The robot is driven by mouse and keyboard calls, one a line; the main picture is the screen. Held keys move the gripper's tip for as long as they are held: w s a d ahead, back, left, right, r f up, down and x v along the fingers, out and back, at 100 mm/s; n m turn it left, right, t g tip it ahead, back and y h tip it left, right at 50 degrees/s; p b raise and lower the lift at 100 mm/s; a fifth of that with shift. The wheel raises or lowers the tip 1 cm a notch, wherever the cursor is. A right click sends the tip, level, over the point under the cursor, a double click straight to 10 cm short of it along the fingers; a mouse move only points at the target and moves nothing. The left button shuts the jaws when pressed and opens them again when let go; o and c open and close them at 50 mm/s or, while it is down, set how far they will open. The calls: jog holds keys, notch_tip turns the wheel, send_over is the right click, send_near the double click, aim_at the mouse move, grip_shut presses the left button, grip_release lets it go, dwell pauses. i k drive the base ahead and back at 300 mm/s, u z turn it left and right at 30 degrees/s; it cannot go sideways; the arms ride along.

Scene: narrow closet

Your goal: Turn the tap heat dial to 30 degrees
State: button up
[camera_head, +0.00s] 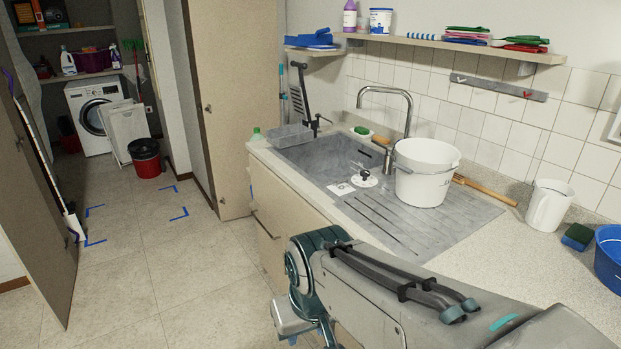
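A tall curved metal tap (410,104) stands at the back edge of the grey sink (318,156), its spout reaching left over the basin. My gripper's fingers do not show.
A white jug (549,206), a sponge (577,236) and a blue tub (609,254) stand on the right counter. A wooden-handled brush (485,189) lies behind the bucket. A shelf (460,45) hangs above.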

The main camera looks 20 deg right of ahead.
aim_at(365, 173)
jog(key=u, duration=0.2)
jog(key=k, duration=0.55)
jog(key=u, duration=0.45)
jog(key=i, duration=1.25)
jog(key=z, duration=1.35)
jog(key=i, duration=0.75)
jog(key=z, duration=0.85)
